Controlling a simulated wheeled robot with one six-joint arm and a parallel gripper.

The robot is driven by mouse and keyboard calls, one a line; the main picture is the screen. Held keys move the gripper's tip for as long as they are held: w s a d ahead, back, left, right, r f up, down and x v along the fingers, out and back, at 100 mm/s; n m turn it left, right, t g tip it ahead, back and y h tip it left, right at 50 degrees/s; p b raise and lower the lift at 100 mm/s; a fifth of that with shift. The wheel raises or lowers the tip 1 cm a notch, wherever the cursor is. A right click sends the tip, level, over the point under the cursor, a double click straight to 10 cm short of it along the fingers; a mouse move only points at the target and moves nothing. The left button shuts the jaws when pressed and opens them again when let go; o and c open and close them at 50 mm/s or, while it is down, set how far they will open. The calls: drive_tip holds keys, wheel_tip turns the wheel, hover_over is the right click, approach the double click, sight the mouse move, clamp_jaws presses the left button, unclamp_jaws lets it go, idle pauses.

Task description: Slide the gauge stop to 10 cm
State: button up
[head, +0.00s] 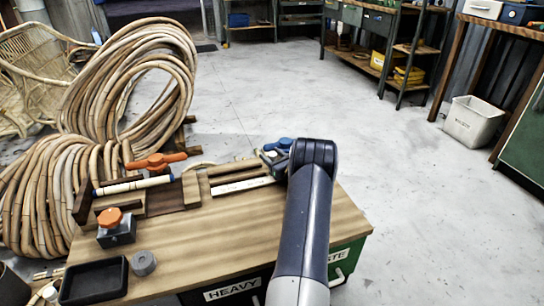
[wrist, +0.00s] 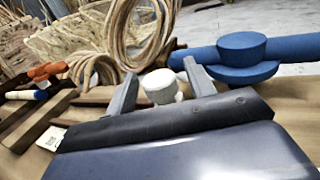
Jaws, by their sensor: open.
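In the wrist view my gripper (wrist: 159,70) is open, with one grey finger on each side of a pale round knob (wrist: 160,87). The knob looks to be between or just beyond the fingers, and I cannot tell whether either finger touches it. It may be the gauge stop's knob, but its base is hidden by my gripper. In the head view a white scale strip (head: 242,187) lies along the bench, its right end behind my arm. Its marks are too small to read. My gripper is largely hidden behind my arm there.
A blue lever clamp (wrist: 242,58) is close right of my gripper. The bench (head: 225,232) also holds an orange-knobbed block (head: 116,229), a grey puck (head: 143,263) and a black tray (head: 94,282). Rattan coils (head: 125,85) stand behind.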

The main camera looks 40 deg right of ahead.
drive_tip(key=s+p, duration=0.1)
drive_tip(key=s, duration=0.2)
drive_tip(key=s+p, duration=0.1)
drive_tip(key=s, duration=0.2)
drive_tip(key=s+a+p, duration=0.1)
drive_tip(key=s, duration=0.2)
drive_tip(key=shift+s+a, duration=0.1)
drive_tip(key=shift+s, duration=0.05)
drive_tip(key=shift+s+a, duration=0.15)
drive_tip(key=shift+s, duration=0.6)
drive_tip(key=shift+w, duration=0.15)
drive_tip(key=w+b, duration=0.1)
drive_tip(key=w, duration=0.2)
drive_tip(key=w+d+b, duration=0.1)
drive_tip(key=w, duration=0.3)
drive_tip(key=w+b, duration=0.1)
drive_tip(key=w, duration=0.2)
drive_tip(key=shift+w+d+f, duration=0.1)
drive_tip(key=shift+w+d, duration=0.05)
drive_tip(key=shift+d, duration=0.05)
drive_tip(key=shift+w, duration=0.2)
drive_tip(key=shift+w+a, duration=0.15)
drive_tip(key=shift+a, duration=0.35)
